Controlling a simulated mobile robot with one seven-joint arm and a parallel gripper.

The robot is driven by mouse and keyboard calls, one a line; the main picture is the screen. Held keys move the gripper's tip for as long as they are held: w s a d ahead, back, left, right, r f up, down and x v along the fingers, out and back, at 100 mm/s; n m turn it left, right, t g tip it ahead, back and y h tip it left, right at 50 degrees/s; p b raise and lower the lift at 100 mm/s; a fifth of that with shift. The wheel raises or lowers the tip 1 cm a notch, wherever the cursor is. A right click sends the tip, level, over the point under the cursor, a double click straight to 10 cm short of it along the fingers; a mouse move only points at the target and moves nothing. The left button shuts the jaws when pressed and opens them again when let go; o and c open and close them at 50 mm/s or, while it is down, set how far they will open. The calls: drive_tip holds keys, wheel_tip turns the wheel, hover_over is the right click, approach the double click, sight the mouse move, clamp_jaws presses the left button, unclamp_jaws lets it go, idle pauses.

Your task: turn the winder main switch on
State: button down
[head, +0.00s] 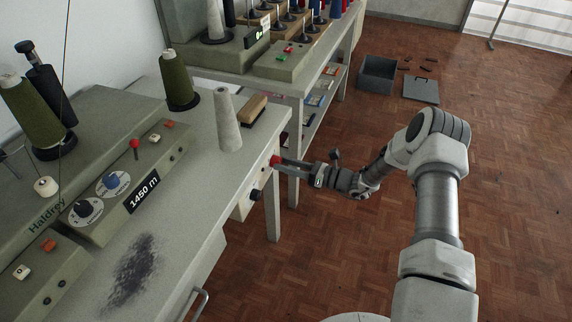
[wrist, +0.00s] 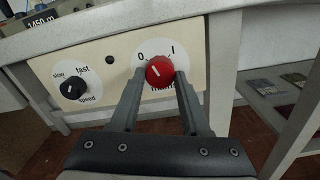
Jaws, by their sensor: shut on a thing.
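The winder main switch is a red round knob (wrist: 160,70) on a pale front panel under the table edge. Its round white plate (wrist: 188,73) reads 0 at upper left and I at upper right; the word below is partly hidden. The knob's white mark seems to lean up and left, towards the 0. My gripper (wrist: 159,82) has one finger on each side of the knob and is shut on it. In the head view, the red knob (head: 275,160) shows at the tips of my gripper (head: 281,163).
A black speed knob (wrist: 73,87) with slow and fast marks sits left of the switch. The table (head: 190,205) above carries a winder with a 1450 m display (head: 143,193), a grey cone (head: 227,120), a green cone (head: 178,80) and a brush (head: 252,109). Open floor lies right.

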drive_tip(key=m+p, duration=0.1)
drive_tip(key=m, duration=1.1)
drive_tip(key=shift+s+m+p, duration=0.1)
drive_tip(key=shift+m+p, duration=0.25)
drive_tip(key=shift+m, duration=0.05)
idle(0.3)
drive_tip(key=shift+c, duration=1.9)
unclamp_jaws()
drive_tip(key=p+v, duration=0.1)
drive_tip(key=v, duration=1.6)
drive_tip(key=shift+s+d+f+p, duration=0.15)
drive_tip(key=shift+s+f+p, duration=0.05)
drive_tip(key=shift+p, duration=0.2)
